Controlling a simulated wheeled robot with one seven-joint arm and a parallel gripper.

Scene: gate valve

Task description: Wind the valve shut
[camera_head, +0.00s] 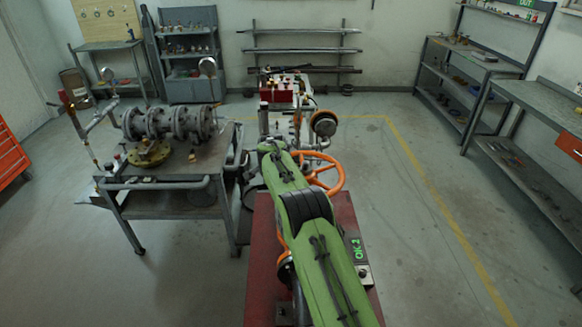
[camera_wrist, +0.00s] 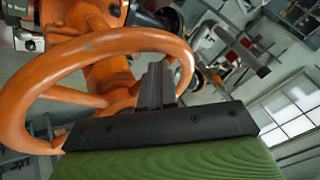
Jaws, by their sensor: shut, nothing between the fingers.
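The orange handwheel (camera_head: 325,172) of the gate valve shows just beyond my green arm in the head view, partly hidden by it. In the wrist view the same handwheel (camera_wrist: 95,48) fills the left and middle, with its rim, a spoke and the orange valve body (camera_wrist: 108,75) behind it. My gripper (camera_wrist: 158,80) is shut and empty. Its dark fingers overlap the inside of the wheel in the picture, near the right part of the rim. I cannot tell whether they touch the rim or a spoke. The arm hides the gripper in the head view.
A work table (camera_head: 165,200) with a grey flanged pipe assembly (camera_head: 170,122) stands to the left. A red unit (camera_head: 283,92) and pipework lie beyond the valve. Shelves (camera_head: 470,75) and a bench (camera_head: 540,105) line the right wall. Floor between valve and right shelves is clear.

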